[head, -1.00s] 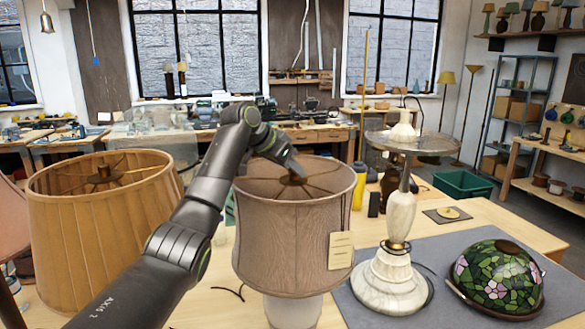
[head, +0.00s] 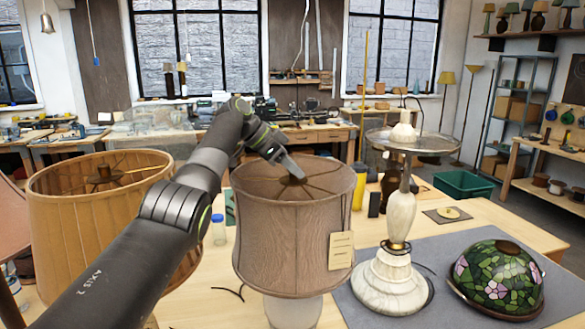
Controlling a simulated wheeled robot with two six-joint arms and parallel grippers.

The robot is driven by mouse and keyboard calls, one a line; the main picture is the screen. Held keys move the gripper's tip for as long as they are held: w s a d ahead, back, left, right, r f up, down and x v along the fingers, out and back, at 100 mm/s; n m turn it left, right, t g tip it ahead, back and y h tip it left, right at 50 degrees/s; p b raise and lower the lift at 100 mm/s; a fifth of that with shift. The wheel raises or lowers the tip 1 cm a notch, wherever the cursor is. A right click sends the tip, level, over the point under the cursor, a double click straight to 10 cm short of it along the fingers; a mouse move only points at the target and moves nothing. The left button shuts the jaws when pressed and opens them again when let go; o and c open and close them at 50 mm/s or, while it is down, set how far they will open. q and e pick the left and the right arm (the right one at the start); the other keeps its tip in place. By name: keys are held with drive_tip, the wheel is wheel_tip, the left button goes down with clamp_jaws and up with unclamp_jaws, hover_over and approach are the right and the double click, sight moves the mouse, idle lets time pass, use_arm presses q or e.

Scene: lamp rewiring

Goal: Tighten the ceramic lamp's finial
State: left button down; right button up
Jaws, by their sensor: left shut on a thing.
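The ceramic lamp stands on the wooden bench with a brown fabric shade (head: 293,235) and a pale base (head: 293,311) below it. A paper tag (head: 341,250) hangs on the shade's right side. My left gripper (head: 297,174) reaches in from the left over the shade's open top, its fingertips at the centre where the spokes meet. It is shut on the small finial there, which the fingers mostly hide. My right gripper is not in view.
A tan pleated shade (head: 100,225) stands at the left, under my left arm. A marble lamp (head: 390,282) and a stained-glass shade (head: 498,278) sit on a grey mat (head: 455,255) at the right. A small bottle (head: 218,230) stands behind my arm.

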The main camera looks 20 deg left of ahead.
use_arm(q)
drive_tip(key=shift+f, duration=0.1)
idle(0.5)
drive_tip(key=c, duration=1.2)
unclamp_jaws()
drive_tip(key=shift+w+d, duration=0.1)
drive_tip(key=shift+a+r, duration=0.25)
drive_tip(key=v, duration=1.1)
drive_tip(key=shift+b, duration=0.3)
drive_tip(key=shift+r, duration=0.15)
